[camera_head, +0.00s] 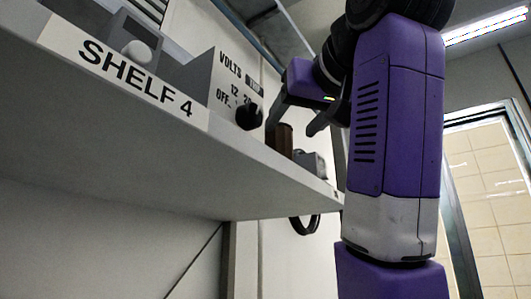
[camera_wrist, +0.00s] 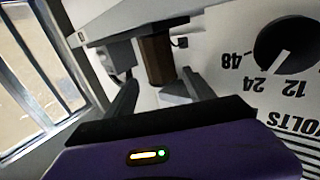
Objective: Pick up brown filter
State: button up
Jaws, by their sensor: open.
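The brown filter (camera_head: 280,138) is a short brown cylinder standing on the shelf, just right of the volts box in the head view. In the wrist view the filter (camera_wrist: 157,60) shows beyond my fingers, in line with the gap between them. My gripper (camera_head: 296,128) comes down from above in the head view, its fingers apart near the filter's top. In the wrist view my gripper (camera_wrist: 160,92) is open and empty. I cannot tell from these views how far the fingertips are from the filter.
The shelf (camera_head: 180,165) carries a "SHELF 4" label. A grey volts box (camera_head: 222,85) with a black knob (camera_head: 249,116) stands close left of the filter. A small grey block (camera_head: 312,162) stands to its right. A black ring (camera_head: 305,224) hangs below the shelf.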

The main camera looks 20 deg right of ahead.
aim_at(284, 132)
jog(key=shift+w+r+p, duration=0.2)
jog(key=shift+w+p, duration=0.8)
jog(key=shift+w, duration=0.8)
jog(key=w+p, duration=0.2)
jog(key=w, duration=0.2)
jog(key=shift+w+d+f, duration=0.1)
jog(key=c, duration=1.2)
jog(key=shift+o, duration=0.2)
